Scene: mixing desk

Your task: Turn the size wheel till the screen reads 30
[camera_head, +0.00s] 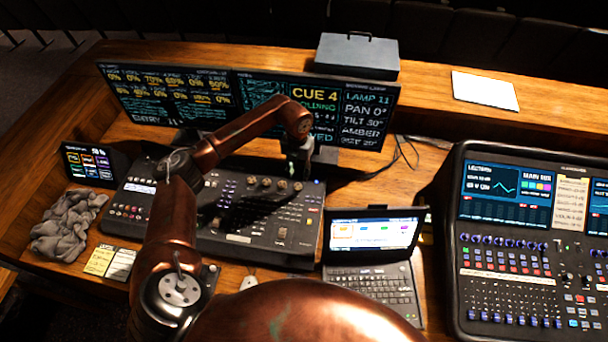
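The lighting console (235,238) is a dark desk with keys, faders and a row of round wheels (266,182) along its back edge. I cannot read which wheel is the size wheel. The right screen (375,110) shows "CUE 4", "LAMP 11", "PAN 0°", a tilt line and "AMBER"; its lower middle is partly hidden by my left arm, and I cannot make out a size value. My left gripper (297,172) points down at the right end of the wheel row. It is small and dark, so its finger opening and any contact are unclear. My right gripper is out of view.
A small laptop (372,280) stands right of the console, and a large mixer (520,270) stands farther right. A grey cloth (68,226), a yellow note (100,261) and a small touchscreen (88,164) are at left. A grey box (357,56) sits behind the screens.

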